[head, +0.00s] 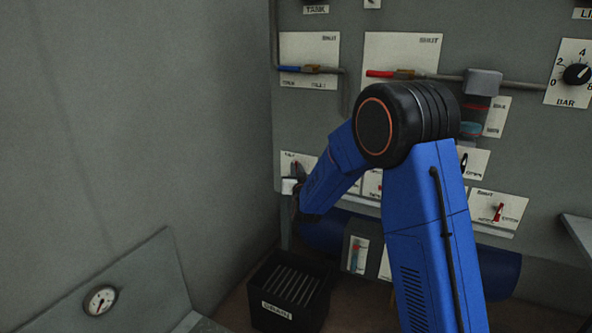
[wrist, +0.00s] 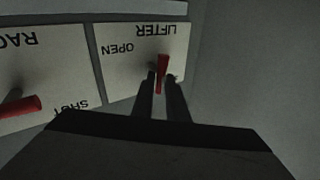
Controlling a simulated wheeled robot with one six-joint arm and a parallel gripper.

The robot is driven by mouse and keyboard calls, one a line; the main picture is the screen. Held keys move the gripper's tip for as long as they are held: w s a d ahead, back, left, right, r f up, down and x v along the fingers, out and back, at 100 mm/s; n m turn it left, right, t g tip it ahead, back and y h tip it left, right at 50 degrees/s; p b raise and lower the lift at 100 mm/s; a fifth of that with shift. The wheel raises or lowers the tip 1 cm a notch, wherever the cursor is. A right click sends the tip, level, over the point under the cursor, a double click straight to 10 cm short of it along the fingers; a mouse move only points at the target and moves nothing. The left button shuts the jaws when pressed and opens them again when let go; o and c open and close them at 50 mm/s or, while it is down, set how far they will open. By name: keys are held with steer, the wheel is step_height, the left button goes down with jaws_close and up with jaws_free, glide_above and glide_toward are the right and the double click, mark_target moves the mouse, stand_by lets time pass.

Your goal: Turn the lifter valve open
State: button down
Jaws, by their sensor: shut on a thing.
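The lifter valve's red lever (wrist: 163,64) stands out from a pale plate (wrist: 120,62) lettered LIFTER and OPEN, upside down in the wrist view. OPEN is at the plate's left, beside the lever. My gripper (wrist: 162,78) has its two dark fingers on either side of the lever and is shut on it. Part of the lever and the plate's lower part are hidden by the fingers and gripper body. In the head view, my arm reaches down left to the small plate (head: 291,161) at the panel's left edge; the fingers are not clear there.
A neighbouring plate with a red lever (wrist: 20,106) and the word SHUT is at left in the wrist view. A plain grey wall (wrist: 250,70) is close on the right. In the head view, a dark bin (head: 262,311) stands below the panel, and a gauge (head: 100,300) is at lower left.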

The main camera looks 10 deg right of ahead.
step_height(320, 180, down, 2)
steer(key=m+h, duration=0.4)
steer(key=m, duration=0.3)
steer(key=m+t+h, duration=0.1)
steer(key=m+h, duration=0.4)
steer(key=m, duration=0.3)
steer(key=m+h, duration=0.4)
steer(key=m, duration=0.4)
steer(key=shift+s+d+f+t, duration=0.1)
steer(key=shift+f+t, duration=0.15)
steer(key=shift+t, duration=0.15)
steer(key=shift+m+h, duration=0.4)
steer(key=c, duration=1.8)
jaws_free()
steer(key=shift+o, duration=0.2)
steer(key=v, duration=1.7)
steer(key=shift+s, duration=0.2)
steer(key=shift+a, duration=0.2)
